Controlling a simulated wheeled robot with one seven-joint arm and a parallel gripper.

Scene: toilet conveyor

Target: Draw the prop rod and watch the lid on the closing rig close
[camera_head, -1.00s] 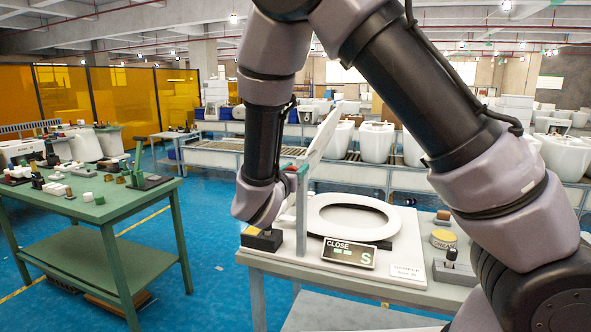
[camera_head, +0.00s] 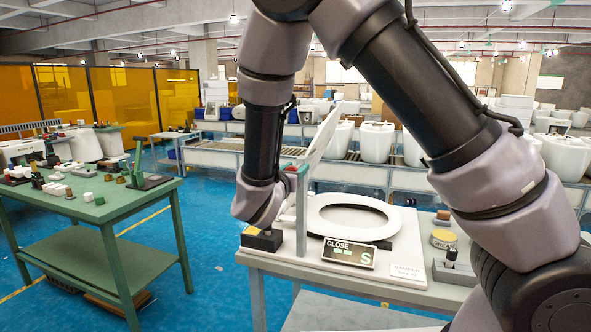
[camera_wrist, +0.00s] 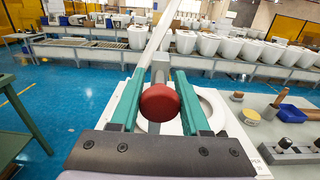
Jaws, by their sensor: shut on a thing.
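The closing rig (camera_head: 405,240) is a pale board on a table. It bears a white ring-shaped seat (camera_head: 322,228), lying flat, and a sign reading CLOSE (camera_head: 348,253). The white lid (camera_head: 322,137) stands raised and tilted, seen nearly edge-on; it also shows in the wrist view (camera_wrist: 154,43). A grey upright post (camera_head: 301,212) stands at the seat's left. In the wrist view my gripper (camera_wrist: 160,88) has its teal fingers on either side of the prop rod's round red knob (camera_wrist: 160,103), shut on it. My arm hides part of the rig.
A green table (camera_head: 110,208) with small parts stands at the left. A conveyor (camera_head: 345,172) with white toilet bowls runs behind. A yellow round piece (camera_head: 443,239) and a small grey fixture (camera_head: 452,272) sit right of the seat. Blue floor is clear between the tables.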

